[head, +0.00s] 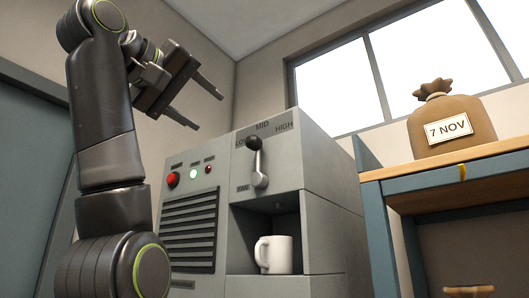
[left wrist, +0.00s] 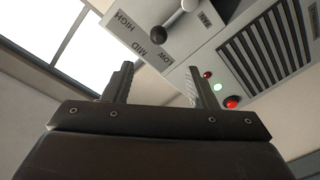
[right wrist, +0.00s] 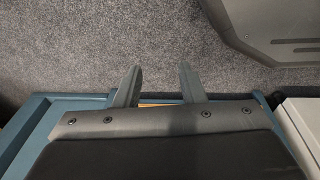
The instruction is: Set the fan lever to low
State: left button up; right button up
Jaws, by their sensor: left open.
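The fan lever (head: 257,160) is on the upper front of the grey machine (head: 322,160), under the labels LOW, MID and HIGH. Its dark knob points up, close to MID. It also shows in the left wrist view as the lever (left wrist: 175,20), beyond the fingers. My left gripper (head: 208,112) is open and empty, raised to the left of the lever and apart from it. Its fingers (left wrist: 160,68) stand apart in the left wrist view. My right gripper (right wrist: 158,82) is open and empty; it is outside the head view.
A red button (head: 173,179) and a green light (head: 193,174) sit left of the lever. A white mug (head: 274,254) stands in the recess below.

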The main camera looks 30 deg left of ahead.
pick_arm(q)
jog(key=p, duration=0.1)
pick_arm(e)
jog(key=s+r+p, duration=0.2)
jog(key=s+r, duration=0.1)
jog(key=s, duration=0.3)
pick_arm(q)
jog(key=p, duration=0.5)
send_near(249, 139)
jog(key=w+p, duration=0.2)
jog(key=w, duration=0.2)
jog(key=w+p, duration=0.3)
jog(key=w, duration=0.2)
jog(key=shift+w+a+r, duration=0.15)
jog(key=shift+w, duration=0.5)
pick_arm(e)
notch_tip(249, 139, up, 10)
jog(key=w, duration=0.2)
jog(key=shift+d+r, duration=0.2)
jog(key=shift+r, duration=0.05)
jog(key=shift+w, duration=0.1)
pick_arm(q)
grip_shut()
